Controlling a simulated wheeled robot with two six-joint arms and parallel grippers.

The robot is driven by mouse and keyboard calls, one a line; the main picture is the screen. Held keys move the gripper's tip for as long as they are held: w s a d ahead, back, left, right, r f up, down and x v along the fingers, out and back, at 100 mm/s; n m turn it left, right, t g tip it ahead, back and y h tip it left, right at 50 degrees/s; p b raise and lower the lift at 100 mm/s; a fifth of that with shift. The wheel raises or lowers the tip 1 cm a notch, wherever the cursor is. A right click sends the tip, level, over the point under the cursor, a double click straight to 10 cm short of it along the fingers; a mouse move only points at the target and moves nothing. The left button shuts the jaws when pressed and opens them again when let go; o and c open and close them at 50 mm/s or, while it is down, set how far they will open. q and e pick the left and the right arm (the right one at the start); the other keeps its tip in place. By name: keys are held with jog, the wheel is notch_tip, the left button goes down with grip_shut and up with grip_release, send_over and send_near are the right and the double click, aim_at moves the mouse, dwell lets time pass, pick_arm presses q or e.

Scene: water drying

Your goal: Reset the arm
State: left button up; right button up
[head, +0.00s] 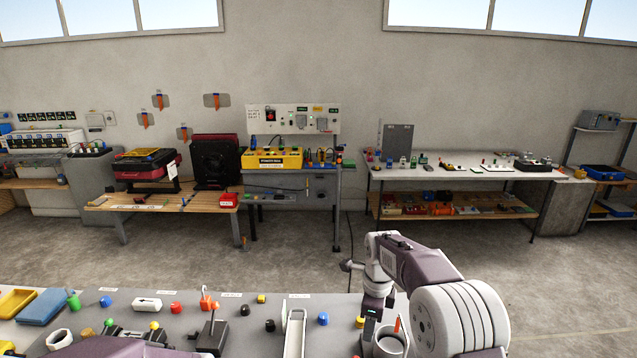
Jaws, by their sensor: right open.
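My right arm comes in from the lower right and bends down over the right part of the near grey table (265,338). Its gripper (373,322) points down at the table, close to a grey cup (390,346) with an orange stick in it. It is open, and I see nothing held in it. I cannot tell whether it touches the cup. A purple link of my left arm shows at the bottom left edge. My left gripper is not in view.
Across open floor (300,268) stand a wooden bench (150,200) and a white bench (465,173).

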jog(key=s+d+r+n, duration=0.1)
jog(key=s+d+n, duration=0.15)
jog(key=s, duration=0.35)
jog(key=s+d+r+n, duration=0.1)
jog(key=s+n, duration=0.2)
jog(key=s, duration=0.4)
jog(key=s+d+f+n, duration=0.1)
jog(key=s+f+n, duration=0.5)
jog(key=s+n, duration=0.5)
jog(key=n, duration=0.5)
jog(key=shift+d+f, duration=0.15)
jog(key=shift+f, duration=0.05)
jog(key=shift+s, duration=0.1)
